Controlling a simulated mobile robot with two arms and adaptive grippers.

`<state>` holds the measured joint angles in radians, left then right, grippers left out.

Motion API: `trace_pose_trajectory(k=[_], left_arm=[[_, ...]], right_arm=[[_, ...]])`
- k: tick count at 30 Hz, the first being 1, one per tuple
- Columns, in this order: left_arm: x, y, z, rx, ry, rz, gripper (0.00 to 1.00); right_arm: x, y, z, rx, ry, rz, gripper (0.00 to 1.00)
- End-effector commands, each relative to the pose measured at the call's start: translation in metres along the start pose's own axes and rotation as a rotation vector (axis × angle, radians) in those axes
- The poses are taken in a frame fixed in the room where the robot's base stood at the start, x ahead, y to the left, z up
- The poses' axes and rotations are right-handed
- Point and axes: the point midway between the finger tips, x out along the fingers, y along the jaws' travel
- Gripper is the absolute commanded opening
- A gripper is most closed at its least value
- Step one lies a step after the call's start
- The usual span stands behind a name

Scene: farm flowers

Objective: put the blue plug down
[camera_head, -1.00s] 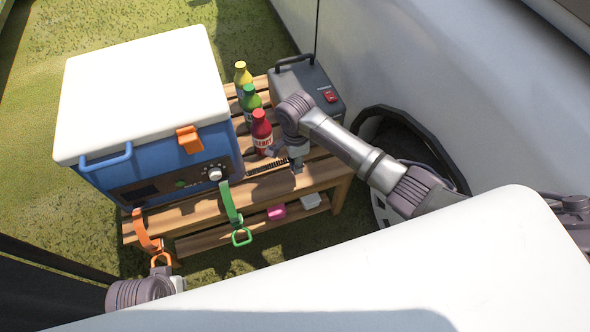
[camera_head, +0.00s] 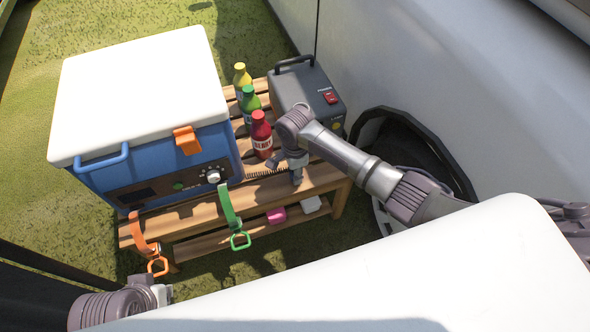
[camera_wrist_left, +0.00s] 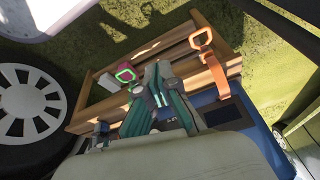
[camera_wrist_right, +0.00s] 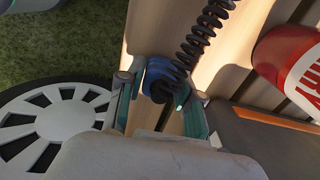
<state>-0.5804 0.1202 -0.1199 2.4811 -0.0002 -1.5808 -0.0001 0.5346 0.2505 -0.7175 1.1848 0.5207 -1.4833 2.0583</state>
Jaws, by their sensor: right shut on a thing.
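My right gripper (camera_wrist_right: 160,92) is shut on the blue plug (camera_wrist_right: 158,72), with a finger on each side of it. A black coiled cable (camera_wrist_right: 203,35) runs from the plug. In the head view my right gripper (camera_head: 286,167) is low over the front of the wooden bench (camera_head: 200,213), in front of the red bottle (camera_head: 262,137); the plug is hard to make out there. I cannot tell whether the plug touches the slats. My left gripper (camera_wrist_left: 158,72) looks shut and empty; only part of it shows beside the white surface in the head view (camera_head: 162,294).
A blue cooler (camera_head: 150,160) with a white lid fills the bench's left side; orange (camera_head: 147,235) and green (camera_head: 231,210) straps hang in front. Green (camera_head: 251,103) and yellow (camera_head: 241,78) bottles and a grey power box (camera_head: 305,90) stand behind. The lower shelf holds a pink item (camera_head: 276,215).

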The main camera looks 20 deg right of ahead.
Motion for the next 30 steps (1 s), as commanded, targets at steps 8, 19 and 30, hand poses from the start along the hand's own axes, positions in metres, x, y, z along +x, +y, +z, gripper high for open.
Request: trace_pose_trajectory(k=[8,19,30], left_arm=[[-0.001,0.0,0.0,0.0,0.0,0.0,0.0],[0.0,0.0,0.0,0.0,0.0,0.0,0.0],[0.025,0.001,-0.001,0.001,-0.019,0.003,0.0]], right_arm=[[0.006,0.0,0.0,0.0,0.0,-0.001,0.38],[0.006,0.0,0.0,0.0,0.0,-0.001,0.6],[-0.033,-0.001,0.001,-0.001,-0.002,-0.003,0.6]])
